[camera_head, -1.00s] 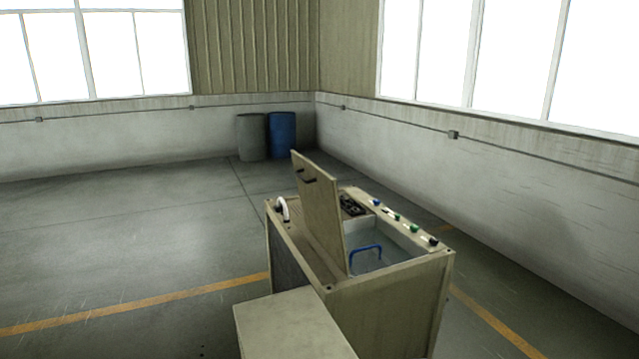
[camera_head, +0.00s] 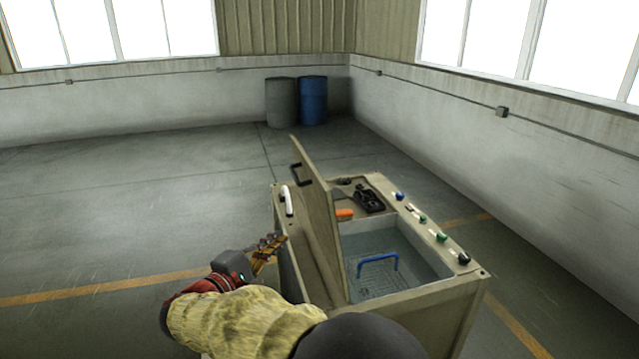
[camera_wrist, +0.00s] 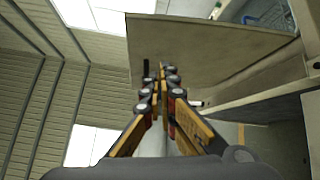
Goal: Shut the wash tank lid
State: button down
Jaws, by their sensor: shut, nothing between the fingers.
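The wash tank (camera_head: 405,298) is a beige box with an open top. Its lid (camera_head: 318,222) stands raised, leaning up from the left side of the opening, with a dark handle (camera_head: 301,174) on its left face. Inside the tank is a basket with a blue handle (camera_head: 378,262). My gripper (camera_head: 272,243) is shut and empty, to the left of the lid and apart from it in the head view. In the wrist view, the shut fingers (camera_wrist: 162,72) point towards the lid (camera_wrist: 200,50), which fills the upper middle.
A white curved handle (camera_head: 287,201) stands on the tank's left rim. An orange block (camera_head: 344,213) and a black item (camera_head: 368,198) lie on the back ledge. Coloured knobs (camera_head: 422,219) line the right rim. Barrels (camera_head: 312,100) stand far off. The floor to the left is clear.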

notch_tip(320, 180, up, 5)
jog(key=w+t, duration=0.1)
jog(key=t, duration=0.1)
jog(key=w+d+r+m+b, duration=0.1)
jog(key=w+d+r, duration=0.1)
jog(key=w+d, duration=0.6)
jog(key=shift+w+d+r+h, duration=0.2)
jog(key=shift+w+d+h, duration=0.15)
jog(key=shift+d+h, duration=0.05)
